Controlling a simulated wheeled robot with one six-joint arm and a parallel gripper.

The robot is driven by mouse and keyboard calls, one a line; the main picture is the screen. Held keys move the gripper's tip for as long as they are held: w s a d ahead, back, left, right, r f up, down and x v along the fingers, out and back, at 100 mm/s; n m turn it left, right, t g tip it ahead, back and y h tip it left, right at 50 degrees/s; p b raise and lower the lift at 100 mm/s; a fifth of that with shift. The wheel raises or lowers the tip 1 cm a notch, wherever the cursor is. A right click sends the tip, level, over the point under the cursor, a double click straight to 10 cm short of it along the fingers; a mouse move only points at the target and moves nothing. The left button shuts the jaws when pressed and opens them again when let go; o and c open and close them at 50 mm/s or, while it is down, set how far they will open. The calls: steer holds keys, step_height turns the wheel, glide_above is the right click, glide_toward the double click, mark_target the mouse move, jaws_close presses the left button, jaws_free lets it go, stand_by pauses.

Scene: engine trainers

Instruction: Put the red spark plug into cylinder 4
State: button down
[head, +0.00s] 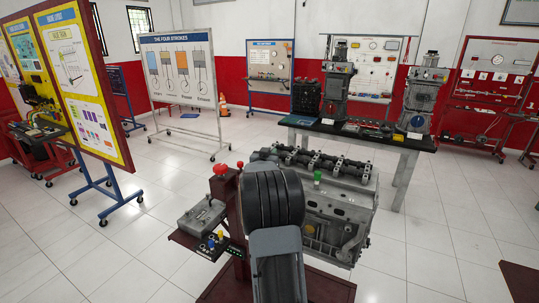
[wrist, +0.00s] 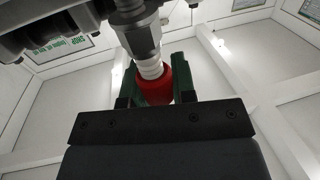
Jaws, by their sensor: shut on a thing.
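In the wrist view, the red spark plug (wrist: 155,82) has a red end, a white ribbed neck and a metal hex body. My gripper (wrist: 156,76) is shut on its red end, a green finger on each side. The plug's metal end runs out of the top of the picture, so its tip is hidden. The grey engine (head: 340,208) stands right of my arm in the head view, and dark engine parts (wrist: 60,22) show in the wrist view. A green plug (head: 318,177) stands upright on the engine. My arm hides my gripper in the head view. I cannot tell which hole is cylinder 4.
A stand left of my arm carries a grey box (head: 201,217), a blue plug (head: 211,243), a yellow plug (head: 220,235) and red knobs (head: 221,170). A black-topped table (head: 385,138) with cutaway engines stands behind the engine.

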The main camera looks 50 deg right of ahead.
steer(key=shift+a, duration=0.1)
steer(key=shift+f, duration=0.15)
stand_by(0.4)
steer(key=shift+f+b, duration=0.35)
steer(key=shift+b, duration=0.25)
steer(key=shift+f+b, duration=0.35)
steer(key=shift+f, duration=0.05)
stand_by(0.4)
steer(key=c, duration=0.8)
jaws_free()
steer(key=shift+c, duration=0.2)
steer(key=b+v, duration=0.2)
steer(key=v, duration=1.2)
steer(key=shift+b, duration=0.35)
